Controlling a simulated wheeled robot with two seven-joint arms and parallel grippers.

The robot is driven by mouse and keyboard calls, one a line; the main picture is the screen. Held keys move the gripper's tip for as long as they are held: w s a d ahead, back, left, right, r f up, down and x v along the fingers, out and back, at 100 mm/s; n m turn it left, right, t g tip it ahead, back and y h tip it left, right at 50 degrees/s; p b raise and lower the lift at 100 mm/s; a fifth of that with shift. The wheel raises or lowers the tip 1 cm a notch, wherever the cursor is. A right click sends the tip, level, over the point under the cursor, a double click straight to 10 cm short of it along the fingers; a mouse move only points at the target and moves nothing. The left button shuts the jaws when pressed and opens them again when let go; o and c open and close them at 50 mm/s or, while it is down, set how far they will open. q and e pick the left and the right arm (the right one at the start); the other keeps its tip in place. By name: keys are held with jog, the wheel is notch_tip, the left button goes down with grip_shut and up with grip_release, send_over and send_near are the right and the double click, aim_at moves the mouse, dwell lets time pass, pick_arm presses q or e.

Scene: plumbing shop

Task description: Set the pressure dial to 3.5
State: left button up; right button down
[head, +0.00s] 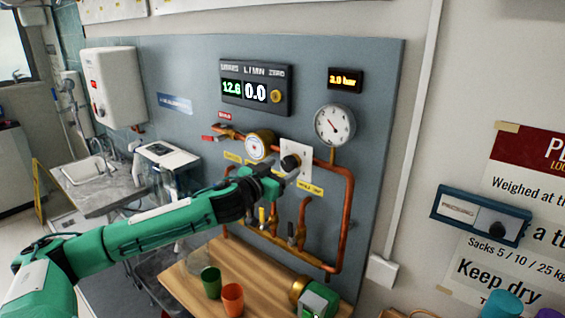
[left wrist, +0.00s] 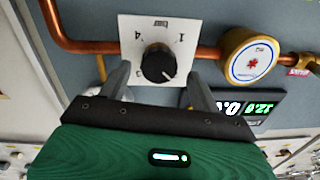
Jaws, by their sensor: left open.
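The pressure dial is a black round knob (left wrist: 158,63) on a white square plate (left wrist: 135,28) marked "bar" with numerals around it, seen upside down in the left wrist view. A pale mark shows near the knob's lower right edge. In the head view the knob (head: 290,163) sits on its plate (head: 304,151) on the pipe panel. My left gripper (head: 277,175) is open in front of it. In the left wrist view its fingers (left wrist: 157,78) stand on either side of the knob; contact cannot be told.
A small amber bar display (head: 345,80) and a round gauge (head: 335,125) are above right. Copper pipes (head: 348,205) and a brass gauge (head: 259,145) surround the dial. Below, a wooden bench (head: 255,275) holds a green cup (head: 211,282) and an orange cup (head: 232,299).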

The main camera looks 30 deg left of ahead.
pick_arm(q)
jog(key=shift+w, duration=0.55)
jog(key=c, duration=1)
